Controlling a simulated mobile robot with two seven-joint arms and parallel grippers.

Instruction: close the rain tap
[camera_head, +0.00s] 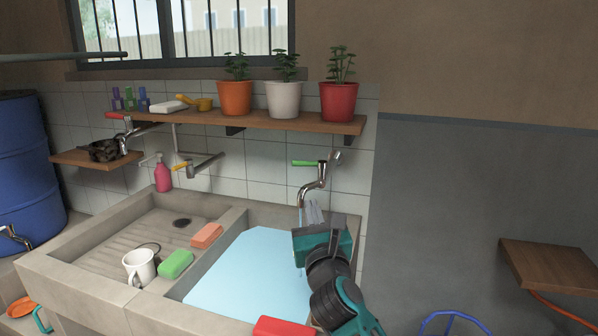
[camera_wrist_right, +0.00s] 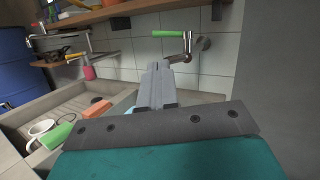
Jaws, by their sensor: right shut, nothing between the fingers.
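Several taps show, and I cannot tell by sight which is named the rain tap. A chrome tap with a green lever (camera_head: 305,163) is on the tiled wall above the right basin; its lever points left, and it also shows in the right wrist view (camera_wrist_right: 168,34). A tap with a yellow lever (camera_head: 205,163) is over the left basin. A tap with a red lever (camera_head: 118,117) is further left. A brass tap (camera_head: 15,236) is by the blue barrel (camera_head: 20,150). My right gripper (camera_head: 312,205) is shut and empty, just below the green-lever tap; its fingers (camera_wrist_right: 160,66) point at the wall. My left gripper is not in view.
The right basin holds water (camera_head: 245,275). A mug (camera_head: 139,267), green sponge (camera_head: 176,264) and orange block (camera_head: 207,235) are on the sink. A red block (camera_head: 283,327) is at the front edge. A wooden shelf (camera_head: 200,119) with potted plants overhangs the taps.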

